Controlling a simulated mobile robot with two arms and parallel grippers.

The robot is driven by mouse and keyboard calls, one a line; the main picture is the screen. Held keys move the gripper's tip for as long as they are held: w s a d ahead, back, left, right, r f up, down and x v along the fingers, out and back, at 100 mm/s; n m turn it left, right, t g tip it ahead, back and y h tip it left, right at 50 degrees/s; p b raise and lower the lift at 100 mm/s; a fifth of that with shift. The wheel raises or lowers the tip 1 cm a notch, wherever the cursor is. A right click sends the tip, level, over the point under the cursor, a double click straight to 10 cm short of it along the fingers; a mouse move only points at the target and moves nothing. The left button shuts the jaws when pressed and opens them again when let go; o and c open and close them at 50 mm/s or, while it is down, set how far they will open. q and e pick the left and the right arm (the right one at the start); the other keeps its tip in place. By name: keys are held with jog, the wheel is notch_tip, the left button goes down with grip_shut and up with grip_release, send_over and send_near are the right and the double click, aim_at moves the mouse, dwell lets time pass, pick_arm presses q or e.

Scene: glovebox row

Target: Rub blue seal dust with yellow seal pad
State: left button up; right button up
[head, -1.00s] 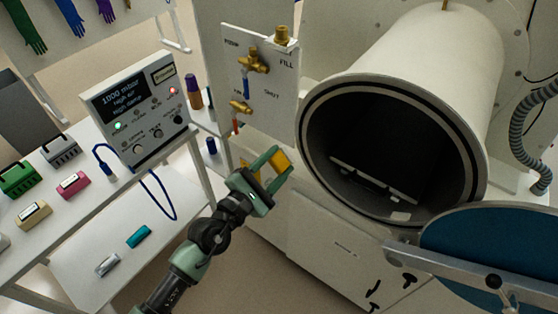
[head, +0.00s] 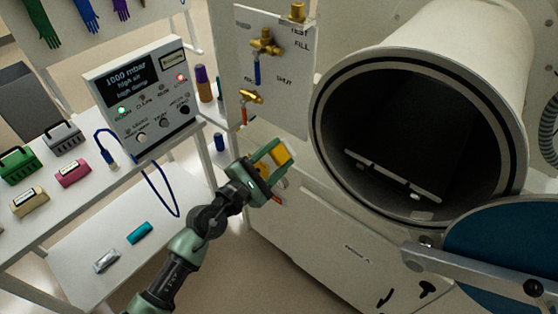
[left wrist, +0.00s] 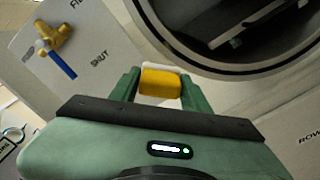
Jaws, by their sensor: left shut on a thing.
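My left gripper (head: 275,163) is shut on the yellow seal pad (head: 282,154), which sits between its fingertips. The pad also shows in the left wrist view (left wrist: 160,88), held between the green fingers. The gripper is in front of the white cabinet, to the left of and apart from the round port's dark rim (head: 325,130). The open blue door disc (head: 505,240) stands at the lower right of the port. I cannot make out dust on it or on the rim. My right gripper is not in view.
A valve panel (head: 272,80) with brass valves is above the gripper. The control box (head: 140,95) stands on the table at left with green, grey, pink and beige items. A tray (head: 375,172) lies inside the port. The door's metal arm (head: 470,270) crosses the lower right.

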aim_at(284, 150)
pick_arm(q)
jog(key=x, duration=0.4)
jog(key=shift+w+d+b, duration=0.1)
jog(key=shift+w+b, duration=0.1)
jog(key=shift+b, duration=0.15)
jog(key=shift+w+d, duration=0.3)
jog(key=shift+w, duration=0.1)
jog(key=shift+x, duration=1.15)
jog(key=shift+s, duration=0.1)
